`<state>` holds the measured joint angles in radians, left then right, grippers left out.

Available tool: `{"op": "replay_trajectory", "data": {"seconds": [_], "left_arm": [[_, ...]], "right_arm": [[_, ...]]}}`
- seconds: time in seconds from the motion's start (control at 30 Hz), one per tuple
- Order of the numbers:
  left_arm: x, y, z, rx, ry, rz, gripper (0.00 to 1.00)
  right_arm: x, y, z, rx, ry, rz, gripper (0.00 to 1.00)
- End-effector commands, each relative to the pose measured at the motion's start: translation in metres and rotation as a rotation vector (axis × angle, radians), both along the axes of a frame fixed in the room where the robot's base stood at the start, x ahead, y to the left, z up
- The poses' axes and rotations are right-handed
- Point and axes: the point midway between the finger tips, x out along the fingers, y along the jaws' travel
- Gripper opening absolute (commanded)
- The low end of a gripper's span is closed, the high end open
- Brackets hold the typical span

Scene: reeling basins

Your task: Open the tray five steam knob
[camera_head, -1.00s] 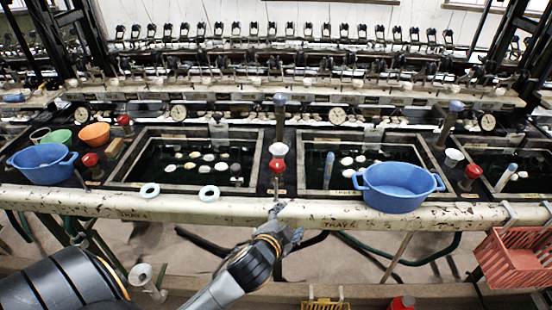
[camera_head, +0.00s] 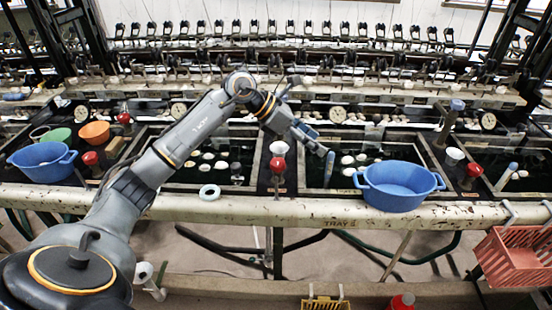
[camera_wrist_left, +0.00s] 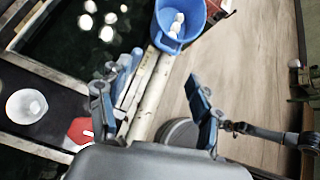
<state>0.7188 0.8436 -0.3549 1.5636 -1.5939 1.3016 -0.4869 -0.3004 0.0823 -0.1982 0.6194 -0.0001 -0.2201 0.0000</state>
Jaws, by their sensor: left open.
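A red knob (camera_head: 277,165) stands on the dark divider at the left of the basin (camera_head: 428,150) above the "TRAY 5" lettering. I cannot tell whether it is the steam knob. A red part at the lower left of the wrist view (camera_wrist_left: 82,130) is likely this knob. Another red knob (camera_head: 473,170) stands right of the basin. My left gripper (camera_head: 318,145) is over the basin's left part, right of and above the nearer red knob in the picture. Its fingers are apart and empty in the wrist view (camera_wrist_left: 163,88). My right gripper is not in view.
A blue tub (camera_head: 400,187) sits at the front rail (camera_head: 250,211), right of the gripper. A white cup (camera_head: 278,148) stands just behind the red knob. A white ring (camera_head: 209,192) lies on the rail. A red crate (camera_head: 515,262) hangs at the right.

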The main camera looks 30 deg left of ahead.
Motion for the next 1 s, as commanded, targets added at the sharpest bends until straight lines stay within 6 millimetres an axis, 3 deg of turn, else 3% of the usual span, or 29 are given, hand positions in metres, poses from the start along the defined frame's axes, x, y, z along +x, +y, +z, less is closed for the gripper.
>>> {"op": "replay_trajectory", "data": {"seconds": [0.03, 0.1, 0.2, 0.3, 0.4, 0.57, 1.0], "left_arm": [[-0.001, 0.034, 0.002, 0.114, 0.033, 0.011, 0.65], [-0.009, 0.072, 0.003, 0.241, 0.089, 0.022, 0.65], [-0.02, 0.114, 0.007, 0.363, 0.161, 0.042, 0.65], [-0.03, 0.138, 0.01, 0.429, 0.212, 0.056, 0.65], [-0.033, 0.146, 0.009, 0.453, 0.235, 0.061, 0.65], [-0.029, 0.14, -0.01, 0.454, 0.24, 0.058, 0.65], [-0.004, 0.116, -0.092, 0.45, 0.238, 0.06, 0.65]], "right_arm": [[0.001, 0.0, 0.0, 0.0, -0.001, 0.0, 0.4], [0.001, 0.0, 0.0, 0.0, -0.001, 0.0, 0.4], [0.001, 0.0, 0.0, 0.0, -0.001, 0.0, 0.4], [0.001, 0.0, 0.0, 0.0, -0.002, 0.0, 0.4], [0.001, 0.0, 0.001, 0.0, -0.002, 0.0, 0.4], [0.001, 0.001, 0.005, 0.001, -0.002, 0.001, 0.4], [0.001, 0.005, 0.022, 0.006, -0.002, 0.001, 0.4]]}}
